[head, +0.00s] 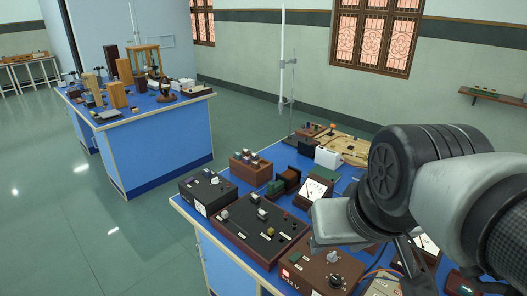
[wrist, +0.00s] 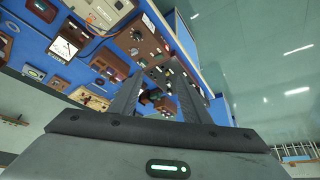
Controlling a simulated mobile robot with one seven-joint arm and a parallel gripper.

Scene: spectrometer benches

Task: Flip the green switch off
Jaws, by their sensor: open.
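I cannot pick out a green switch for certain in either view. In the head view, a dark panel box (head: 258,230) with several small switches and knobs lies on the near blue bench (head: 232,262). A small green block (head: 276,187) sits behind it, too small to identify. My gripper (wrist: 160,88) is open and empty in the wrist view, its two fingers apart over the bench equipment. In the head view my arm comes in from the right, above the bench; the fingertips cannot be made out there.
A black meter box (head: 208,191), a wooden rack (head: 250,166), a white-faced meter (head: 314,191) and a brown supply box (head: 322,272) crowd the near bench. A second blue bench (head: 160,150) with apparatus stands at the back left. Green floor (head: 110,235) is clear at left.

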